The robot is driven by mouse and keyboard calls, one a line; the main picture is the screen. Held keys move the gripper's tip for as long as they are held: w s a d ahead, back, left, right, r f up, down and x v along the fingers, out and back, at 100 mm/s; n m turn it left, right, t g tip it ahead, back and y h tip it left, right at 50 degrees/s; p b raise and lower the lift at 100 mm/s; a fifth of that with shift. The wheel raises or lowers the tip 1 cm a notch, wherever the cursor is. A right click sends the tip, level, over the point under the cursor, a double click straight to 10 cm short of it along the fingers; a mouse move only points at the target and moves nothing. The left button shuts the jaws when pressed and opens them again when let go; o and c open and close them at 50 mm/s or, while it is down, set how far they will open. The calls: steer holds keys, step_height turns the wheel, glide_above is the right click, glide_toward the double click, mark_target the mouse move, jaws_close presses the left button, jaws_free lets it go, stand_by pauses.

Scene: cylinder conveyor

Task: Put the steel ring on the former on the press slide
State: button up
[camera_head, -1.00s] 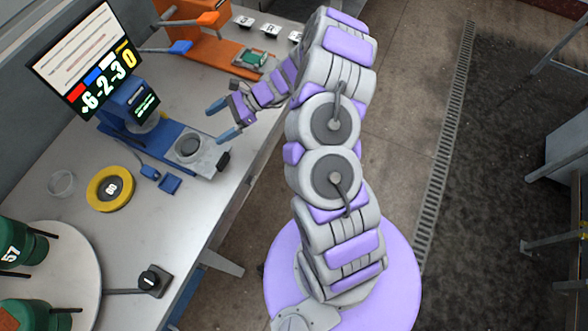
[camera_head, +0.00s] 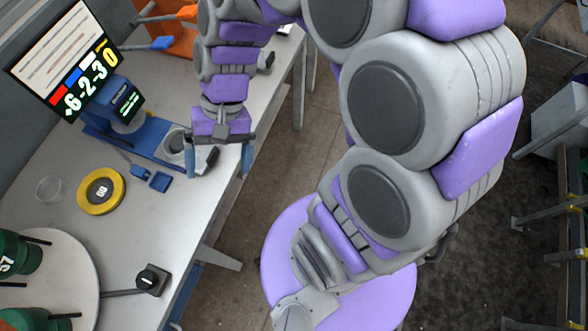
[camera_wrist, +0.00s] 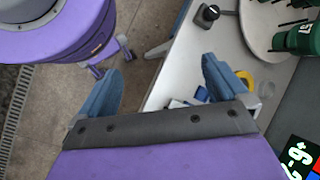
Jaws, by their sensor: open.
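The steel ring (camera_head: 49,190) looks like a thin, pale ring lying flat on the table, left of a yellow round piece. It also seems to show in the wrist view (camera_wrist: 266,88), small. The press (camera_head: 125,105) has a blue slide (camera_head: 155,146) running toward the table's front edge. A round grey former (camera_head: 176,143) sits on the slide, partly beside my gripper. My gripper (camera_head: 218,163) is open and empty, with its blue fingers spread and pointing down above the table's front edge, right of the former. Both fingers also show in the wrist view (camera_wrist: 163,75).
The yellow round piece (camera_head: 82,203) lies between the ring and small blue blocks (camera_head: 159,181). A turntable (camera_head: 90,255) with green pieces stands front left. A black knob box (camera_head: 152,279) is near the front edge. A screen (camera_head: 62,60) stands behind.

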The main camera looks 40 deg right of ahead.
steer(key=s+d+r+n+t+h, duration=0.1)
steer(key=s+d+r+n+h, duration=0.1)
steer(key=s+d+h, duration=0.3)
steer(key=s+d+n, duration=0.1)
steer(key=s+d, duration=0.3)
steer(key=s, duration=0.2)
steer(key=shift+s+d+t, duration=0.2)
steer(key=shift+d+t, duration=0.15)
steer(key=shift+t, duration=0.05)
steer(key=shift+f, duration=0.15)
steer(key=shift+f+b, duration=0.9)
steer(key=shift+b, duration=0.15)
